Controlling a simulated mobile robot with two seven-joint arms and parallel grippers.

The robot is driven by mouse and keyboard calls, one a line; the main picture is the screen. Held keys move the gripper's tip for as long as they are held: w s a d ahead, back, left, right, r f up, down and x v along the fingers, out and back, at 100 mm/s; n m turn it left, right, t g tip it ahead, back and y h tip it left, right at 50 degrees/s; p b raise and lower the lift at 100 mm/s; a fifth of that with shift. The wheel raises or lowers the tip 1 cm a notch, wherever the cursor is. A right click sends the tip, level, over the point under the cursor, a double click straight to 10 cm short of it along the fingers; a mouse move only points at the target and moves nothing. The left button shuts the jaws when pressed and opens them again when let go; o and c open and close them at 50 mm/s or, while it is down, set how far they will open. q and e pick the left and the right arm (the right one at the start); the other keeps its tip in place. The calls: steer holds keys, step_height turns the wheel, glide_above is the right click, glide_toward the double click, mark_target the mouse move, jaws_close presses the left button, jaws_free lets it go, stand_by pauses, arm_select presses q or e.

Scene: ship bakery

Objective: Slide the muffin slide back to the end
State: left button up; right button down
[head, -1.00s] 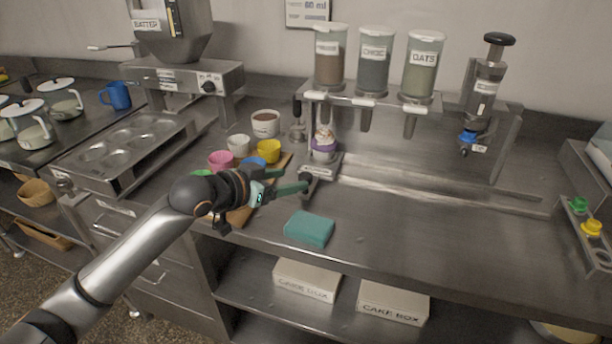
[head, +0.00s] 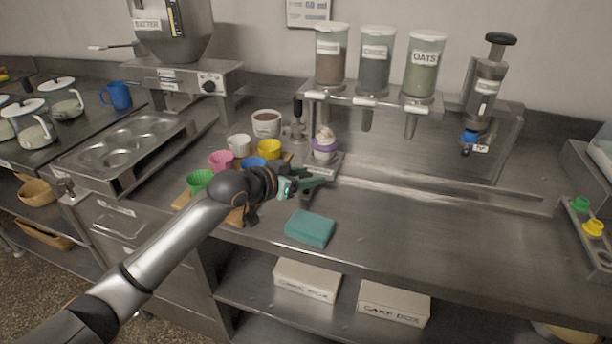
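The muffin slide (head: 329,167) is a small metal carriage at the left end of the rails under the dispensers. A muffin in a purple cup (head: 325,146) with a pale topping stands upright on it. My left gripper (head: 318,177) is at the slide's front, with its green fingers apart and pointing right. The slide's dark front knob is hidden by the fingers, so I cannot tell whether they touch it. My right gripper is not in view.
The rails (head: 430,190) run clear to the right. A teal sponge (head: 310,229) lies in front of the gripper. Several coloured cups, including a yellow cup (head: 269,149), stand on a wooden board to the left. Three topping dispensers, including the oats dispenser (head: 422,75), hang above the rails.

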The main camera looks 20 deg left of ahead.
arm_select(q)
jaws_close()
stand_by(1.1)
